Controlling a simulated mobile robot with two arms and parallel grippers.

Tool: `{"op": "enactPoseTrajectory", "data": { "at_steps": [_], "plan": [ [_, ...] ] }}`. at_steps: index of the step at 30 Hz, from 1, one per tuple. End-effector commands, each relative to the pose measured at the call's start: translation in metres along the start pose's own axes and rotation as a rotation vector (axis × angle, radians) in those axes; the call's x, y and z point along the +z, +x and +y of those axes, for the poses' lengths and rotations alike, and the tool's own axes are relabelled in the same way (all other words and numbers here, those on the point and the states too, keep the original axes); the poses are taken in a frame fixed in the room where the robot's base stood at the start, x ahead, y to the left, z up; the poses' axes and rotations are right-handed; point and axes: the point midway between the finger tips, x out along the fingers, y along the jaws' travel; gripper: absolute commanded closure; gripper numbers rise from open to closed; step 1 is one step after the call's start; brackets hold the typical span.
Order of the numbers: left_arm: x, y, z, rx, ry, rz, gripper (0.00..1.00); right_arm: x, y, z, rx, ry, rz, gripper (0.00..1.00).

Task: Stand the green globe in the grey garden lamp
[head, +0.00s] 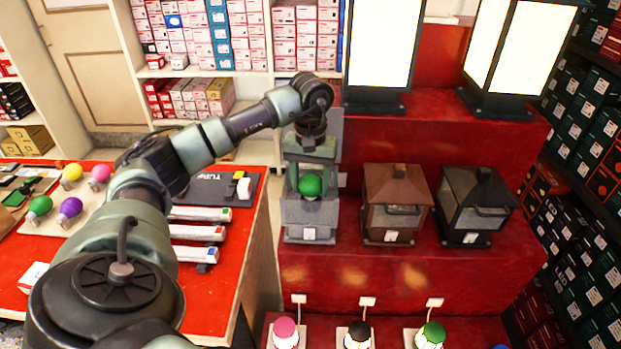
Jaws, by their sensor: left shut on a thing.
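The grey garden lamp (292,216) stands on the red stepped display, left of two other lamps. A green globe (311,185) shows inside the lamp's frame, through its open front. My left arm reaches over from the left and its gripper (311,165) points down at the lamp from above. The gripper is shut on the green globe, and its fingers are mostly hidden by the lamp's top and the arm. I cannot tell whether the globe touches the lamp's floor. My right gripper is not in view.
A brown lamp (396,190) and a black lamp (474,195) stand close on the right. Tall lit lamps (379,45) stand on the step behind. Coloured globes, including another green one (40,206), lie on the left table (215,310). More globes (285,334) line the lower step.

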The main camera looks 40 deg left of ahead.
Motion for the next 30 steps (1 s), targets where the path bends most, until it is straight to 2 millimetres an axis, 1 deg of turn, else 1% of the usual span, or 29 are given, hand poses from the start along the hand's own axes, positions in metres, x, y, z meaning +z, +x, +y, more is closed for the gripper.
{"op": "enactPoseTrajectory", "data": {
  "at_steps": [30],
  "plan": [
    [0.0,0.014,0.0,0.0,0.0,0.0,0.87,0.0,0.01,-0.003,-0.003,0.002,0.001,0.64]
  ]
}}
